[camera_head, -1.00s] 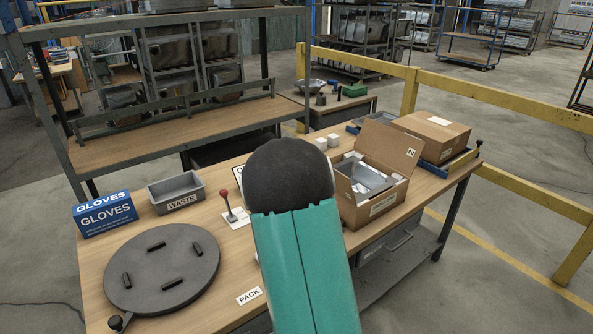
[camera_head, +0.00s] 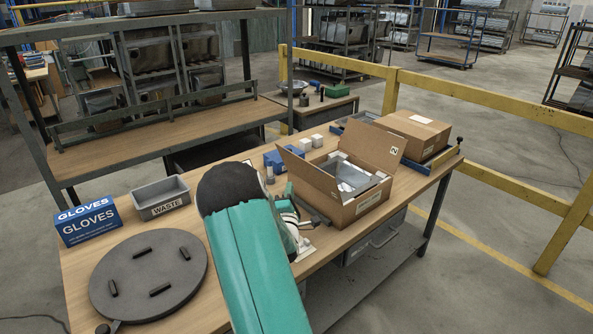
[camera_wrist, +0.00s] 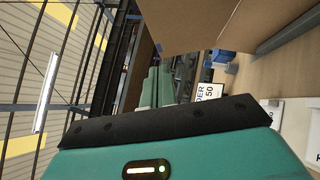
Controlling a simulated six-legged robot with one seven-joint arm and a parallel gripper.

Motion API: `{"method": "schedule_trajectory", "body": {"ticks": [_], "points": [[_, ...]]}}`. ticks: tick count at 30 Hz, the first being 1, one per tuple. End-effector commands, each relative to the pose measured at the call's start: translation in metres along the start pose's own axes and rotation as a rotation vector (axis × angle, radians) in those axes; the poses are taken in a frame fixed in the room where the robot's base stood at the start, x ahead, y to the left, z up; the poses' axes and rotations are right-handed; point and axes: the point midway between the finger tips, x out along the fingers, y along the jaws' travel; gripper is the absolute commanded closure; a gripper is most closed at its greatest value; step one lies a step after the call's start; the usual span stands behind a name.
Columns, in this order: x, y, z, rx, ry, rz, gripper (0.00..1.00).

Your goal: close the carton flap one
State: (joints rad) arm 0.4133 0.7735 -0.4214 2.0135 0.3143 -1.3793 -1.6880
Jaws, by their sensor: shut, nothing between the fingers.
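An open brown carton (camera_head: 362,208) stands on the bench with silvery packing and white pieces inside. A raised back flap (camera_head: 368,143) bears a label "2". Another flap (camera_head: 306,172) sticks out on the carton's left side, open. Brown cardboard (camera_wrist: 205,20) also fills the top of the wrist view. My gripper (camera_head: 316,213) is low at the carton's left side, just below the left flap, with its fingers shut and empty. Whether it touches the carton cannot be told. My teal arm hides part of the bench.
A closed carton (camera_head: 413,132) sits behind the open one. A glove box (camera_head: 88,222), a waste bin (camera_head: 160,197) and a dark round plate (camera_head: 148,275) are on the left. Small blue and white blocks lie behind my gripper. A yellow rail (camera_head: 480,107) runs behind the bench.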

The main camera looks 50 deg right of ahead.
Motion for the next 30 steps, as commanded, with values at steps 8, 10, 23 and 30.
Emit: {"method": "schedule_trajectory", "body": {"ticks": [8, 10, 23, 30], "points": [[0.056, 0.001, -0.001, 0.002, -0.001, 0.001, 1.0], [0.066, 0.0, 0.007, 0.0, -0.003, 0.0, 1.0], [0.086, 0.001, 0.024, 0.002, 0.004, -0.001, 1.0], [0.086, 0.001, 0.024, 0.003, 0.003, -0.002, 1.0]]}}
